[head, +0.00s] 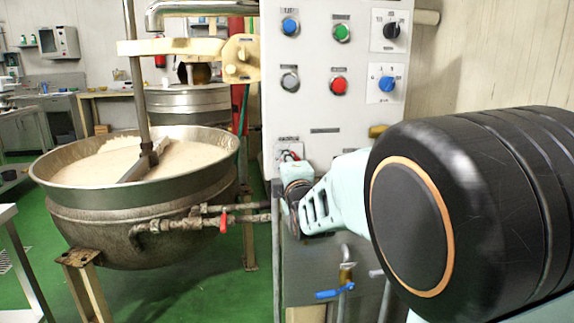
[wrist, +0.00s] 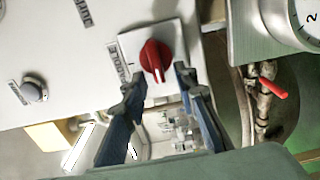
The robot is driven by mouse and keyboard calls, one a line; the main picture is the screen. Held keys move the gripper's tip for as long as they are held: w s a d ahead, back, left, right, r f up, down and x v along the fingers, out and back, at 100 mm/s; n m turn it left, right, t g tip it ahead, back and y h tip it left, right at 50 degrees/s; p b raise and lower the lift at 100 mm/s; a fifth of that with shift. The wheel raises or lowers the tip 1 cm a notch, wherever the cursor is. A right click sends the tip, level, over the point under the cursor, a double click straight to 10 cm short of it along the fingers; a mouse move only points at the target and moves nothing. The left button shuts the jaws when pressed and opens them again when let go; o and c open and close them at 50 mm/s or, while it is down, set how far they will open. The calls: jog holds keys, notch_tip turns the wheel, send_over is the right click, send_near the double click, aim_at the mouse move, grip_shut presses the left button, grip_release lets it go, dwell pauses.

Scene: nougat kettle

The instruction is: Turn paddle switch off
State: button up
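The paddle switch is a red rotary knob (wrist: 155,56) on a white plate low on the control panel. The wrist view shows a label reading PADDLE beside it, turned with the picture. In the head view the plate's lower part is hidden behind my gripper (head: 292,168). In the wrist view my gripper (wrist: 160,78) is open, with its two dark fingers on either side of the knob's lower end. The fingers hold nothing; I cannot tell whether they touch the knob.
The grey-white control panel (head: 308,55) carries several other buttons and knobs. The big kettle (head: 140,235) with pale mass stands left of it. A red valve handle (head: 223,222) sits on its pipe, and a blue valve handle (head: 328,294) is below my gripper.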

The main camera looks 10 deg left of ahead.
jog(key=v, duration=0.7)
jog(key=shift+s, duration=0.25)
jog(key=shift+d+r, duration=0.1)
